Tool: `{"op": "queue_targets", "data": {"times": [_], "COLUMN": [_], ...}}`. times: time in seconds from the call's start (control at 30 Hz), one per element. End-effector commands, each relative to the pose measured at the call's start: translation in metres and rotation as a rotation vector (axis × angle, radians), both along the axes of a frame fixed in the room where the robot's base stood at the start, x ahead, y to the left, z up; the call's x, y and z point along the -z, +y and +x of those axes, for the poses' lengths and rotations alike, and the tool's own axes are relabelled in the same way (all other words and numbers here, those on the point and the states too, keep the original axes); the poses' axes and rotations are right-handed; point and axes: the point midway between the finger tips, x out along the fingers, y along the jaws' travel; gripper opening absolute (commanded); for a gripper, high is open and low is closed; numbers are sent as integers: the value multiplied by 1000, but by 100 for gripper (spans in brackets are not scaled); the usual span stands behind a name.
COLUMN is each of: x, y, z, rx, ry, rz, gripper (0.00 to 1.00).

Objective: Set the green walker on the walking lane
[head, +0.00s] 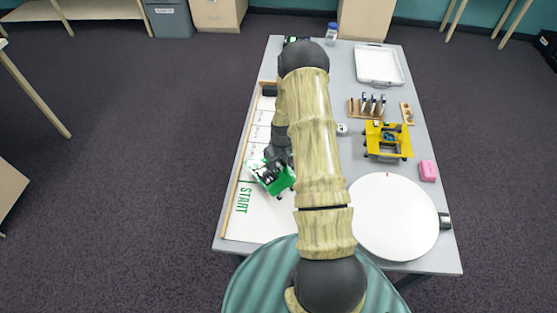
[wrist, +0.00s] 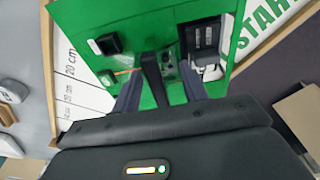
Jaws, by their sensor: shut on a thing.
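The green walker (head: 270,180) is a boxy green thing over the near part of the white walking lane (head: 262,222), just above and right of the green START lettering. In the wrist view its green top (wrist: 215,15) carries a black block and a pale part in a dark recess. My gripper (head: 277,166) is shut on the walker from above; its dark fingers also show in the wrist view (wrist: 160,82). I cannot tell whether the walker's feet touch the lane. My arm hides part of the lane's right side.
A round white disc (head: 394,217) lies at the near right of the grey table. A yellow walker (head: 388,141), a pink block (head: 428,171), a tool rack (head: 366,107) and a white tray (head: 379,65) stand on the right. A wooden rail (head: 238,183) edges the lane's left side.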

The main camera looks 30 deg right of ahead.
Motion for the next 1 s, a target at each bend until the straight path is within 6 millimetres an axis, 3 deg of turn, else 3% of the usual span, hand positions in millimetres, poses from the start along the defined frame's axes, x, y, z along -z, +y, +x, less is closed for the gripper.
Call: {"op": "queue_targets", "data": {"times": [0.03, 0.1, 0.13, 0.57, 1.0], "x": [1, 1, 1, -6, -66], "y": [0, 0, 0, 0, -2], "z": [0, 0, 0, 0, -7], "rx": [0, 0, 0, 0, -1], "ry": [0, 0, 0, -1, -3], "rz": [0, 0, 0, 0, -1], "gripper": [49, 63, 65, 65, 65]}}
